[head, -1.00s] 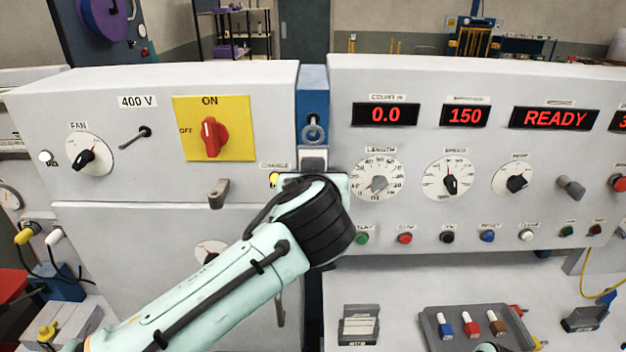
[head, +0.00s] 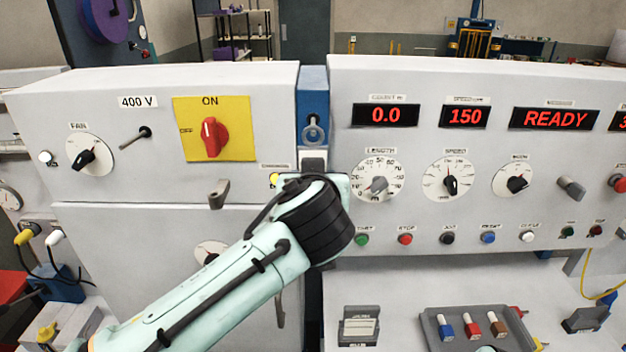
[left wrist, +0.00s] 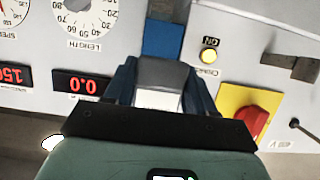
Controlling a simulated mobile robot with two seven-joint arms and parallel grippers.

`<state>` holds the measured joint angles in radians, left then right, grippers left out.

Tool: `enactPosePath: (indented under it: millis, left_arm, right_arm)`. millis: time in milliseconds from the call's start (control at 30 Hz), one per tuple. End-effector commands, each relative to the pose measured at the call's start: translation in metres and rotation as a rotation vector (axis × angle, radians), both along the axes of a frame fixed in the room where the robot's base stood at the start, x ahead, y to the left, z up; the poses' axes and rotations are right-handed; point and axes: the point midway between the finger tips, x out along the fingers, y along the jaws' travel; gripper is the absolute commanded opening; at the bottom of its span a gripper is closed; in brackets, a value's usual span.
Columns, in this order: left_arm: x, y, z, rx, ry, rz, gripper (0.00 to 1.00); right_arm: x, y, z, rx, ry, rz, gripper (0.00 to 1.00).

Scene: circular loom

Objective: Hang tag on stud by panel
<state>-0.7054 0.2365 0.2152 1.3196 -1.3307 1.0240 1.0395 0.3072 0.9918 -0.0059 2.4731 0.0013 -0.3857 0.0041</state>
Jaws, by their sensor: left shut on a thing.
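My left gripper (left wrist: 158,98) is shut on a tag (left wrist: 160,74), grey with a white part, between its dark fingers in the left wrist view. In the head view the tag (head: 314,160) shows just above my left wrist, which hides the fingers. A grey ring (head: 312,131) shows right above it, in front of the blue column; I cannot tell for sure that they are joined. A dark stud (head: 140,133) sticks out of the left panel below the 400 V label, well left of the tag. The stud (left wrist: 296,126) also shows at the right of the left wrist view.
The red switch (head: 211,137) on its yellow plate lies between the tag and the stud. A grey handle (head: 218,193) juts out below it. The control panel (head: 420,215) with knobs and buttons stands to the right. A grey tray (head: 430,320) sits at lower right.

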Motion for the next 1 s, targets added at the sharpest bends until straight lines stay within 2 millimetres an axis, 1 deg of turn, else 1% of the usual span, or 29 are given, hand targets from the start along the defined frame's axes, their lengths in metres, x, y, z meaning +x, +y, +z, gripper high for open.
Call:
enactPosePath:
  millis: [33, 267, 300, 367, 400, 633, 733, 1000]
  left_arm:
    - [0.0, 0.0, -0.002, 0.001, 0.003, 0.001, 0.18]
    - [0.0, 0.0, -0.003, 0.003, 0.006, 0.001, 0.18]
    - [0.0, 0.0, -0.003, 0.003, 0.006, 0.001, 0.58]
    - [0.0, 0.0, -0.003, 0.003, 0.006, 0.001, 0.78]
    - [0.0, 0.0, -0.003, 0.003, 0.005, 0.001, 0.84]
    - [0.0, 0.0, -0.002, 0.001, 0.004, 0.001, 0.84]
    - [-0.003, 0.0, -0.001, 0.0, 0.003, 0.0, 0.84]
    - [-0.028, 0.0, 0.005, 0.0, 0.003, 0.0, 0.84]
  right_arm:
    - [-0.001, 0.0, -0.001, 0.0, 0.001, 0.0, 0.0]
    - [-0.001, 0.0, -0.001, 0.0, 0.001, 0.0, 0.0]
    - [-0.001, 0.0, -0.001, 0.0, 0.001, 0.0, 0.0]
    - [-0.001, 0.0, -0.001, 0.0, 0.001, 0.0, 0.0]
    - [-0.001, 0.0, -0.001, 0.0, 0.001, 0.0, 0.0]
    - [-0.001, 0.0, -0.001, 0.0, 0.001, 0.0, 0.0]
    - [-0.002, 0.0, -0.002, 0.0, 0.002, 0.0, 0.0]
    - [-0.01, 0.0, -0.012, 0.0, 0.012, 0.0, 0.0]
